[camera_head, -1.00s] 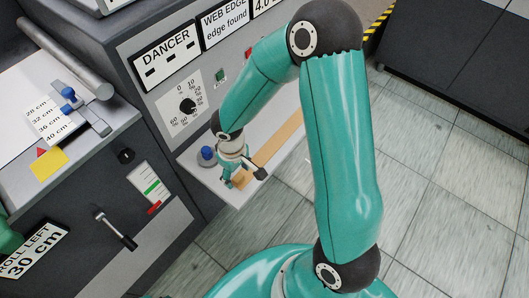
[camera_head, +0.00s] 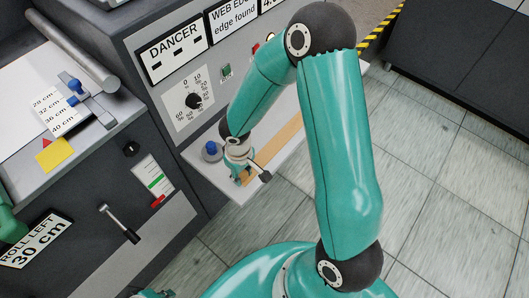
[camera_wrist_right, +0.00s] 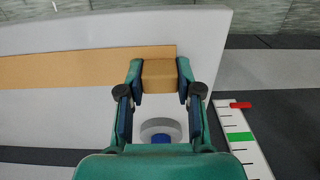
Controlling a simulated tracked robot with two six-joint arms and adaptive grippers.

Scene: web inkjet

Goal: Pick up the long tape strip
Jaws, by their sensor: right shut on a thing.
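The long tape strip (camera_head: 277,146) is a flat tan band along a light shelf on the machine's side. It also shows in the right wrist view (camera_wrist_right: 70,67), running off to the left. My right gripper (camera_head: 243,178) is at the strip's near end, low over the shelf. In the right wrist view my right gripper (camera_wrist_right: 159,82) has a finger on each side of a tan end piece and is shut on it. I cannot tell whether the strip is lifted there. My left gripper cannot be made out; only teal parts show at the left and bottom edges.
A blue knob (camera_head: 211,149) on a grey base stands on the shelf (camera_head: 236,192), close beside my right gripper. The machine panel with a dial (camera_head: 190,102) rises behind. A black-handled lever (camera_head: 118,224) sticks out at lower left. Tiled floor right of the shelf is open.

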